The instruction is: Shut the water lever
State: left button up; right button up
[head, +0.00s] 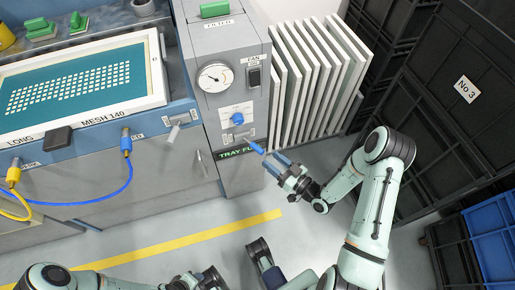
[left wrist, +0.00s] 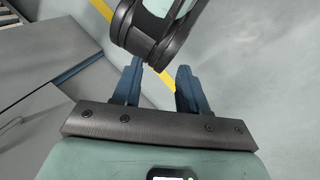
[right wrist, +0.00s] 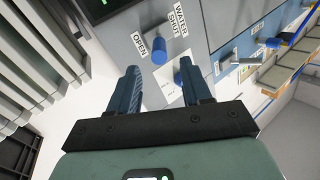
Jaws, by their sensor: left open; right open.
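The water lever (head: 255,146) is a blue-capped handle low on the grey unit's front. In the head view it slants down to the right. In the right wrist view its blue cap (right wrist: 160,52) lies by the OPEN label, with the WATER and SHUT labels beyond. My right gripper (head: 275,164) is open and empty, just below and right of the lever, apart from it. Its spread blue fingers (right wrist: 160,88) show in the right wrist view. My left gripper (left wrist: 160,84) is open and empty over the floor, far from the lever.
A blue knob (head: 237,119) sits above the lever, below a round gauge (head: 215,77) and fan switch (head: 254,76). White panels (head: 312,80) stand right of the unit. Dark crates (head: 455,100) line the right side. A printing screen (head: 75,85) lies on the left.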

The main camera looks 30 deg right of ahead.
aim_at(258, 149)
jog(key=x, duration=0.8)
jog(key=shift+b, duration=0.4)
grip_shut()
